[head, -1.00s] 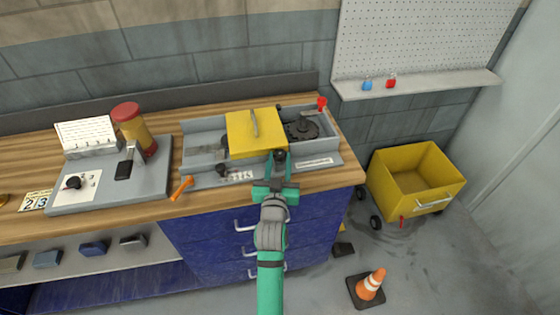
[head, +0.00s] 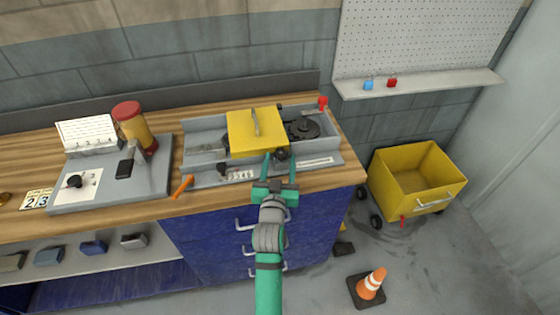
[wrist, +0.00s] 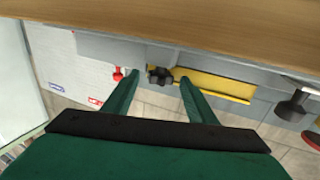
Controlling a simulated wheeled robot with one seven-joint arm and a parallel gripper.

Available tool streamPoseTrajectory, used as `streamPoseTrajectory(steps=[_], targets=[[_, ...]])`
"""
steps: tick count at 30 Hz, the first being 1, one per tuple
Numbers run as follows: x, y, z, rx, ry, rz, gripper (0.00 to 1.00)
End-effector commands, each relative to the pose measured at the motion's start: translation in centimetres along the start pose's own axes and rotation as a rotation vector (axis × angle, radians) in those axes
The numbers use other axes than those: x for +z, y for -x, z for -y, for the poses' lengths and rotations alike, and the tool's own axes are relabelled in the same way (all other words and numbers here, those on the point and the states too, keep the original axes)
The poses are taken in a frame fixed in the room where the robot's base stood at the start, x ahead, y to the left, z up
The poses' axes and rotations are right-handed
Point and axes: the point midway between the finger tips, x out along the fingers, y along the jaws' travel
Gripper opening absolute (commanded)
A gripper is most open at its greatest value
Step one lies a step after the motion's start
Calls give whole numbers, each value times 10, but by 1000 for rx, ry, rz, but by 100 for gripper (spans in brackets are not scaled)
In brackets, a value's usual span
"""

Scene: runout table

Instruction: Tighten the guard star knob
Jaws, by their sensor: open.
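The guard star knob (head: 282,154) is dark and lobed, at the lower front edge of the yellow guard (head: 256,132). It also shows in the wrist view (wrist: 160,75). My gripper (head: 279,158) is open in front of the bench, with one finger on each side of the knob. In the wrist view my open gripper (wrist: 160,82) has the knob between its fingertips, nearer the left one, with gaps on both sides. I cannot tell how deep the fingertips reach past the knob. The guard sits closed over the middle of the grey runout fixture (head: 205,140).
A smaller black knob (head: 222,168) and an orange handle (head: 182,187) are left of my gripper. A red-tipped lever (head: 322,102) stands at the fixture's right end. A yellow wheeled bin (head: 415,180) and a traffic cone (head: 371,284) stand on the floor to the right.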

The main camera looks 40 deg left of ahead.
Motion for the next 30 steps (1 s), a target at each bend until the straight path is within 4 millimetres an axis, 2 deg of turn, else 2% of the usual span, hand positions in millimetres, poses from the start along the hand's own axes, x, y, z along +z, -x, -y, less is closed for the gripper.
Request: streamPoseTrajectory(steps=[15,21,30], targets=[[2,82,0,1,-1,4,52],[1,98,0,1,0,3,52],[1,102,0,1,1,3,52]])
